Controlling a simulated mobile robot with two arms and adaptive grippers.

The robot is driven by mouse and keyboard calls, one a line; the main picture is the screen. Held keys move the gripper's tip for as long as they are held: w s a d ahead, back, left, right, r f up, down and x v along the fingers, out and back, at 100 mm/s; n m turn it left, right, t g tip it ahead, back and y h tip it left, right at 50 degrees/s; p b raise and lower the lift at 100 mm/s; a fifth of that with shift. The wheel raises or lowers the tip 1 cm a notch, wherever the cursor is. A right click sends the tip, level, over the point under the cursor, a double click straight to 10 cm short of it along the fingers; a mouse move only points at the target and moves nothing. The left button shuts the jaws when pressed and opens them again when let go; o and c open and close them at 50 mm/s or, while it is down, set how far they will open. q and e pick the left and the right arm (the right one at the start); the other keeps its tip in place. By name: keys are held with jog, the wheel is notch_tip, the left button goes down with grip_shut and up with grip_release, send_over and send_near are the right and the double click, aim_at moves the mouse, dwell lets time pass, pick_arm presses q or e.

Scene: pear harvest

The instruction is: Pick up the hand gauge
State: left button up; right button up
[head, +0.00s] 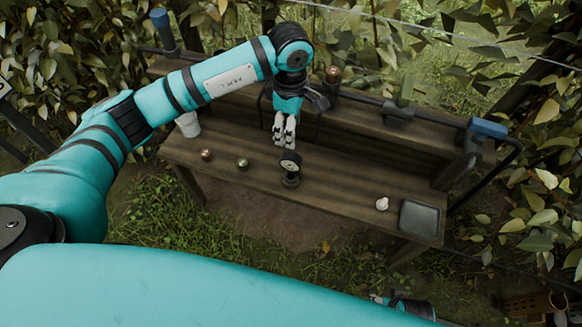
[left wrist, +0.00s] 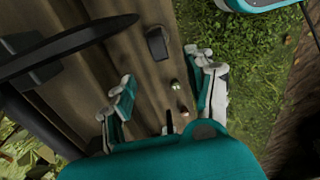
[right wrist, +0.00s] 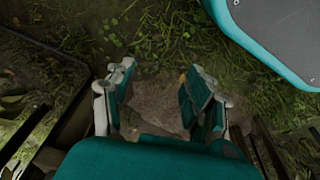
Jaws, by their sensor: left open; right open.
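The hand gauge appears to be the dark upright piece with a round dial (head: 290,167) standing on the wooden bench (head: 350,190). A dark block (left wrist: 157,45) in the left wrist view looks like the same piece. My left gripper (head: 284,143) points down above the bench, just behind the gauge in the head view. It is open and empty, and its two fingers also show in the left wrist view (left wrist: 160,70). My right gripper (right wrist: 157,72) is open and empty over bare soil and grass. Only a small part of that arm shows at the head view's lower edge.
A red ball (head: 206,155) and a green ball (head: 242,163) lie left of the gauge. A white cup (head: 188,124) stands at the bench's left end. A small white object (head: 382,204) and a grey tray (head: 419,219) are at the right. A dark rail runs along the back.

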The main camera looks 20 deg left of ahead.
aim_at(291, 155)
pick_arm(q)
notch_tip(291, 155, down, 9)
jog(key=shift+r+b, duration=0.2)
jog(key=shift+b, duration=0.2)
jog(key=f, duration=0.4)
jog(key=shift+w+f, duration=0.1)
jog(key=shift+w, duration=0.1)
pick_arm(e)
jog(key=r, duration=0.1)
jog(key=w+r, duration=0.1)
jog(key=r, duration=0.3)
jog(key=shift+w, duration=0.25)
pick_arm(q)
jog(key=shift+c, duration=0.2)
grip_shut()
pick_arm(e)
jog(key=shift+a, duration=0.1)
